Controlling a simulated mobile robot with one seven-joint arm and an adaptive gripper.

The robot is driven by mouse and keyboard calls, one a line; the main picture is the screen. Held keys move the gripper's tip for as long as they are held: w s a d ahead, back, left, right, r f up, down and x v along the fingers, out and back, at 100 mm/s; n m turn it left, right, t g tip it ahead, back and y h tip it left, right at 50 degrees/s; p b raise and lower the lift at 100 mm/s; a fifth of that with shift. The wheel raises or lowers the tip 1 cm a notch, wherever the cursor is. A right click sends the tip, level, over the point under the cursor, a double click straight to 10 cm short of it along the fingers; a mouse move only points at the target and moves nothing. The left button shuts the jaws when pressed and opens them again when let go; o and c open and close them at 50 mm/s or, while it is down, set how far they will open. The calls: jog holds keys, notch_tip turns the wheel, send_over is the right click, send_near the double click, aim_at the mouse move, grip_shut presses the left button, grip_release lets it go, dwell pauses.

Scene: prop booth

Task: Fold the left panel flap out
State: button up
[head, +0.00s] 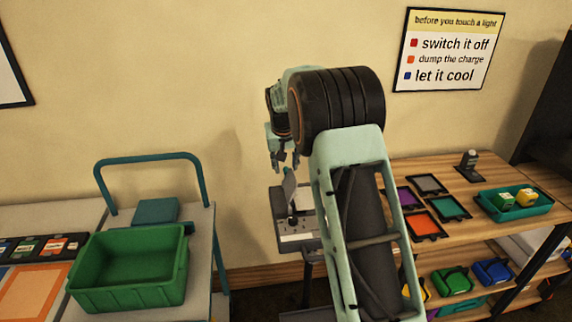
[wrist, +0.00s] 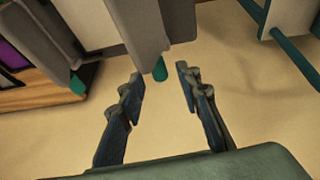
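A light unit with grey panels stands on a stand (head: 296,222) below my gripper in the head view, partly hidden by my arm. In the wrist view a grey flap (wrist: 150,22) with a teal tab (wrist: 160,71) comes down from the top edge. A second grey flap (wrist: 40,38) with its own teal tab (wrist: 77,85) is farther left. My gripper (head: 277,165) points down above the unit. In the wrist view its fingers (wrist: 160,76) are apart, with the first flap's tab in line with the gap. No contact shows.
A trolley at left holds a green crate (head: 130,292). A wooden shelf (head: 450,182) at right holds coloured filter frames and a teal tray (head: 530,211) with small blocks. The wall (head: 200,70) is close behind the unit.

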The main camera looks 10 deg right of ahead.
jog(key=shift+w+f, duration=0.2)
jog(key=shift+f, duration=0.25)
jog(key=shift+c, duration=0.2)
grip_shut()
